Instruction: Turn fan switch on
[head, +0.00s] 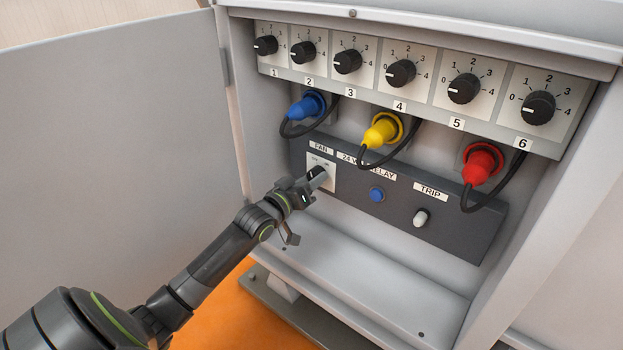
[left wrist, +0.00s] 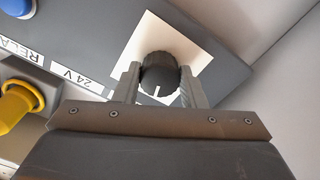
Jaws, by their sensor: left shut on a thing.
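The fan switch (left wrist: 159,74) is a black ribbed knob with a white pointer line, on a light square plate (head: 325,180) under the FAN label (head: 321,149) on the dark lower panel. My left gripper (head: 312,180) is at this knob. In the left wrist view its two grey fingers (left wrist: 158,84) stand on either side of the knob and are shut on it. The white line points toward the gripper body in that view. In the head view the gripper hides much of the knob. My right gripper is in neither view.
A blue button (head: 376,194) and a white-tipped TRIP toggle (head: 421,217) sit to the right. Blue (head: 306,106), yellow (head: 382,131) and red (head: 482,163) plugs with black cables hang above, below several numbered dials. The open cabinet door (head: 110,145) stands left.

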